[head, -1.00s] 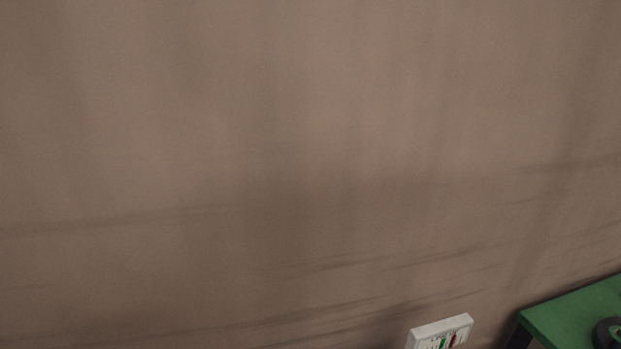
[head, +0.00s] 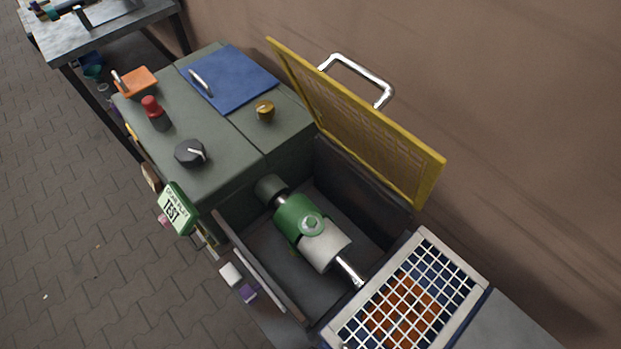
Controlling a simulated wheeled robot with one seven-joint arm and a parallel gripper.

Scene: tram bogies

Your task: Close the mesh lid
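The mesh lid (head: 350,118) has a yellow frame and stands open, raised steeply along the wall side of a dark open bay. A silver bar handle (head: 360,74) sits on its wall-facing side. In the bay (head: 340,272) lie a green and white cylindrical unit (head: 308,227) and a metal shaft. A white grid (head: 405,300) in a pale frame, with something orange beneath, is at the bay's lower right end. My gripper is not in view.
The grey-green cabinet (head: 215,160) carries a blue panel (head: 228,78) with a handle, an orange flap (head: 135,82), a red knob (head: 154,110), a black dial (head: 189,152) and a brass knob (head: 265,110). A green TEST sign (head: 175,208) hangs in front.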

